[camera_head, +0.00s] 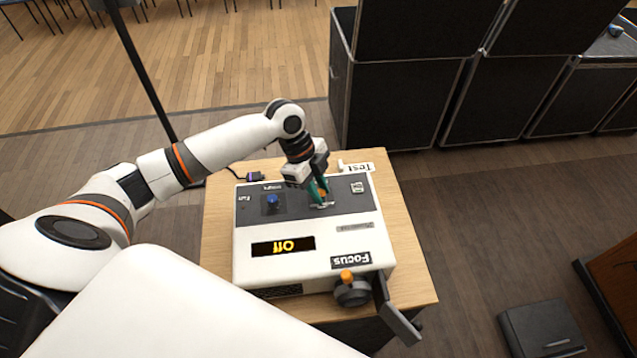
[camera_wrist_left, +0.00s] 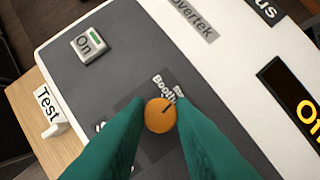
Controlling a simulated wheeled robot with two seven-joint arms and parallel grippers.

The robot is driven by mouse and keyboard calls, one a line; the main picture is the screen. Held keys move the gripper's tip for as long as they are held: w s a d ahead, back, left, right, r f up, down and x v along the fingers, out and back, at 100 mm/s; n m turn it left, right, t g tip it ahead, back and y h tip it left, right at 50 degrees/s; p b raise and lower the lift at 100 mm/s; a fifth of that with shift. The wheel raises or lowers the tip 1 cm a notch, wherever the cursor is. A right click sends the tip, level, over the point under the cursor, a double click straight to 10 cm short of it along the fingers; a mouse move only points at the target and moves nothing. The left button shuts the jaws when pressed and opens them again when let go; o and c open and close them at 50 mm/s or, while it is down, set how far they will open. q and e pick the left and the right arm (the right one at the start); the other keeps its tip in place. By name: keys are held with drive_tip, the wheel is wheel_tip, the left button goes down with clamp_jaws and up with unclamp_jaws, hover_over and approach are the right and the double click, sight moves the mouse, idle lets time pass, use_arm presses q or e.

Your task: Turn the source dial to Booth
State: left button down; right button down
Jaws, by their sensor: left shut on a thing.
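The control box (camera_head: 310,230) is white with a dark grey top panel and sits on a wooden table. The source dial is a round orange knob (camera_wrist_left: 160,115) with a dark pointer line. In the wrist view the label "Booth" (camera_wrist_left: 163,86) is beside it, near where the pointer line aims; another label is partly hidden. My left gripper (camera_head: 321,198) reaches down onto the panel. Its teal fingers (camera_wrist_left: 155,118) are shut on the knob, one on each side. The display (camera_head: 283,246) reads "Off". My right gripper is not in view.
The box also carries a blue knob (camera_head: 272,201), an "On" button (camera_wrist_left: 89,44), a "Test" tag (camera_head: 357,167) and a dark side knob with an orange mark (camera_head: 351,288) under "Focus". Black cases (camera_head: 400,100) stand behind the wooden table (camera_head: 398,230).

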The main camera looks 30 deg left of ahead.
use_arm(q)
drive_tip(key=n+p, duration=0.1)
drive_tip(key=n+t+p, duration=0.1)
drive_tip(key=n+p, duration=0.2)
drive_tip(key=p, duration=0.1)
drive_tip(key=shift+s+r+n+t, duration=0.15)
drive_tip(key=shift+r+n+t, duration=0.15)
drive_tip(key=shift+n+t, duration=0.1)
drive_tip(key=shift+f+n+t+y+p, duration=0.15)
drive_tip(key=shift+n+t+y+p, duration=0.3)
drive_tip(key=shift+n+p, duration=0.95)
drive_tip(key=c, duration=1.2)
unclamp_jaws()
drive_tip(key=shift+f, duration=0.1)
drive_tip(key=shift+c, duration=0.2)
drive_tip(key=b+v, duration=0.3)
drive_tip(key=v, duration=0.9)
